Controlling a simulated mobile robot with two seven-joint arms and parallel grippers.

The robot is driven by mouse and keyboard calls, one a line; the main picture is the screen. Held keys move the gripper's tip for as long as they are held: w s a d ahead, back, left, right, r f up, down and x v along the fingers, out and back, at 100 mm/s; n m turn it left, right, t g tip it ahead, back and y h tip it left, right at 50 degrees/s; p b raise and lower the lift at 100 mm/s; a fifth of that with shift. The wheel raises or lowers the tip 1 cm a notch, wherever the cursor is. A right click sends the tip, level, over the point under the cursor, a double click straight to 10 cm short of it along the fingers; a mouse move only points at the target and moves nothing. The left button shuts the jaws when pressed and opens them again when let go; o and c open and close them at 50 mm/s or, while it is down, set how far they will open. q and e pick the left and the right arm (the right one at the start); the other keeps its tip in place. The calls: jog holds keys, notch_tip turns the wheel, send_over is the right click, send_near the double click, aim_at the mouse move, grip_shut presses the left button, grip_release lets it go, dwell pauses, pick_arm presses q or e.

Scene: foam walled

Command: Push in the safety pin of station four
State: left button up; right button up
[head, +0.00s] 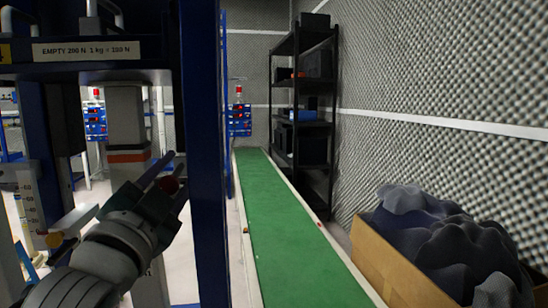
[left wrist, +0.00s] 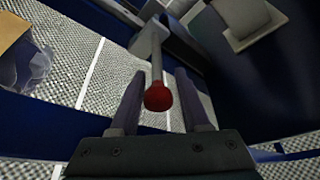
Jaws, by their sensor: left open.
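The safety pin shows in the left wrist view as a red ball knob (left wrist: 158,97) on a grey rod that runs into a light bracket (left wrist: 150,40). The station is a dark blue frame (head: 205,150) with a label (head: 87,51) about an empty weight. My right gripper is out of view.
The blue upright stands close to the right of my left gripper. A green lane (head: 280,230) runs away to the right, clear along its length. A black shelf (head: 305,100) stands at the back, and a cardboard box (head: 385,262) of dark foam lies front right.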

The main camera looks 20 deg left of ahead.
pick_arm(q)
jog(key=shift+w, duration=0.25)
jog(key=shift+s+d+f, duration=0.1)
jog(key=shift+s, duration=0.1)
jog(key=shift+c, duration=0.4)
grip_shut()
dwell(0.7)
